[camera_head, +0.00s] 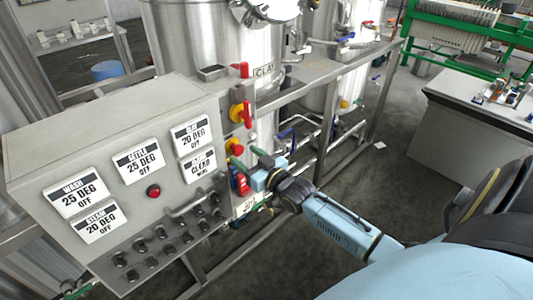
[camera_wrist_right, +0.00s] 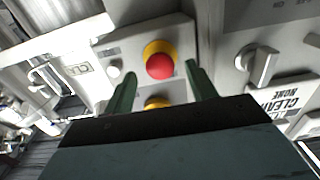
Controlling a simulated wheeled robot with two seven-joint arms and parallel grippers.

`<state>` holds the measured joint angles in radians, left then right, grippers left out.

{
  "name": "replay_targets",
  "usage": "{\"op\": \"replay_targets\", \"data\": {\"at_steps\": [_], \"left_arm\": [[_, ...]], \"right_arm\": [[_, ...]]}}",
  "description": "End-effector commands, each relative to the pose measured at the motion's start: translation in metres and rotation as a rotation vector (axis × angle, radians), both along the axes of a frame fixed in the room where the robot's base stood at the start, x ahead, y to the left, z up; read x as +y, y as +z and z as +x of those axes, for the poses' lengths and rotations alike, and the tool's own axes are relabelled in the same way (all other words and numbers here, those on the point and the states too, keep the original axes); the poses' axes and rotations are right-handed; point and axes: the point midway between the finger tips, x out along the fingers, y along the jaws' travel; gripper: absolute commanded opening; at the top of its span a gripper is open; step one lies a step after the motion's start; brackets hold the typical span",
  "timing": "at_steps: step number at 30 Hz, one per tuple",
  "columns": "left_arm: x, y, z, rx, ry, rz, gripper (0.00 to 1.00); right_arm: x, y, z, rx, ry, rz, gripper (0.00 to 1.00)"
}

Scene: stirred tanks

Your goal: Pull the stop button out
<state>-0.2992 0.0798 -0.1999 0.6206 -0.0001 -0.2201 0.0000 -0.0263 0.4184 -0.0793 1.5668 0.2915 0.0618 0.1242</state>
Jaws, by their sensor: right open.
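The stop button, a red mushroom head on a yellow collar, sits on the end face of the grey control cabinet (camera_head: 110,120). The stop button shows in the head view (camera_head: 236,146) and in the middle of the right wrist view (camera_wrist_right: 159,66). My right gripper (camera_head: 247,157) is open in front of this face. In the right wrist view its green fingers (camera_wrist_right: 161,70) stand to either side of the button, and I see no contact. A second yellow part below the button is partly hidden by the gripper body. My left gripper is not in view.
A red-and-yellow rotary switch (camera_head: 240,113) is above the button. The cabinet front carries labelled plates, a red lamp (camera_head: 153,191) and several black knobs. Steel tanks (camera_head: 215,50) and a pipe frame stand behind. A grey bench (camera_head: 470,125) is at the right, with open floor between.

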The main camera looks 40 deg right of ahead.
Motion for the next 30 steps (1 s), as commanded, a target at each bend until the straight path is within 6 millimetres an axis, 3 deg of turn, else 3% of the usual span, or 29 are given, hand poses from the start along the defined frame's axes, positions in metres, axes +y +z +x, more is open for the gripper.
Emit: {"op": "replay_targets", "data": {"at_steps": [9, 15, 21, 30], "left_arm": [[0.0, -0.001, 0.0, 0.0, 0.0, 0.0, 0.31], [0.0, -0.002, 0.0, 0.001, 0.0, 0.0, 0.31], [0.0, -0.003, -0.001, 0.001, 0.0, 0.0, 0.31], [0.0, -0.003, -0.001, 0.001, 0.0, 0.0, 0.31]], "right_arm": [[-0.005, -0.001, -0.065, 0.003, 0.0, -0.001, 0.57], [-0.008, -0.001, -0.096, 0.003, 0.0, 0.0, 0.57], [-0.009, 0.0, -0.111, 0.0, 0.0, -0.001, 0.57], [-0.009, 0.0, -0.112, -0.001, 0.0, -0.001, 0.57]]}}
